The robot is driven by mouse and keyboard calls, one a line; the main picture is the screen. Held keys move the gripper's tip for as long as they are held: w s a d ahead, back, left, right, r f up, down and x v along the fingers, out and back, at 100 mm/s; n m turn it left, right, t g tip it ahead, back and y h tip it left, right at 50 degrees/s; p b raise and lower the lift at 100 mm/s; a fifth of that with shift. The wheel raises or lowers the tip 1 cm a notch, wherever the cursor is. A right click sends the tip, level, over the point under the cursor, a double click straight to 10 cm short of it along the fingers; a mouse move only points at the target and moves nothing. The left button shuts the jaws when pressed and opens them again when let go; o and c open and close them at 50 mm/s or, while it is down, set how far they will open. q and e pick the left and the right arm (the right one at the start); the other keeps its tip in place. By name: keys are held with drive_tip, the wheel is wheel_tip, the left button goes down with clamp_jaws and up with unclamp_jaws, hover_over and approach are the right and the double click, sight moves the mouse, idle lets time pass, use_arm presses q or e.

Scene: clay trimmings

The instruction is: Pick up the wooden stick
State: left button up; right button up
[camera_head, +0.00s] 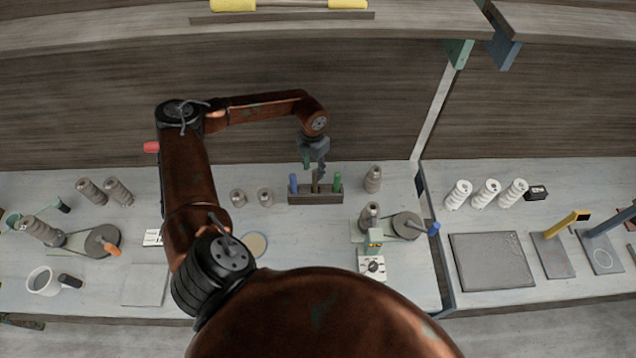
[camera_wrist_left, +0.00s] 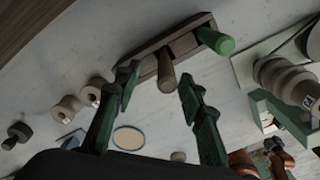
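The wooden stick (camera_wrist_left: 166,72) stands in a slotted wooden holder (camera_head: 316,198), beside a green-handled tool (camera_head: 337,181) and a blue-handled one (camera_head: 293,183). In the head view my left gripper (camera_head: 315,163) is above the middle of the holder and partly covers the stick (camera_head: 316,186). In the left wrist view my left gripper (camera_wrist_left: 157,84) is open, with one green finger on each side of the stick's end as seen there. I see no contact. The green handle (camera_wrist_left: 216,41) shows past the right finger; the blue one is hidden there. My right gripper is in neither view.
A grey spool stack (camera_head: 373,179) stands right of the holder, and two small spools (camera_head: 265,196) stand to its left. A winder with a round disc (camera_head: 407,226) is in front right. A shelf (camera_head: 400,22) with a yellow-handled tool (camera_head: 233,5) runs along the back.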

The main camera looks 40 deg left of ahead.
sight(315, 178)
use_arm(q)
drive_tip(key=f+p, duration=0.1)
drive_tip(key=f, duration=0.1)
drive_tip(key=d+f+p, duration=0.1)
drive_tip(key=f, duration=0.1)
drive_tip(key=shift+f, duration=0.2)
drive_tip(key=shift+a+f, duration=0.1)
drive_tip(key=shift+f, duration=0.3)
clamp_jaws()
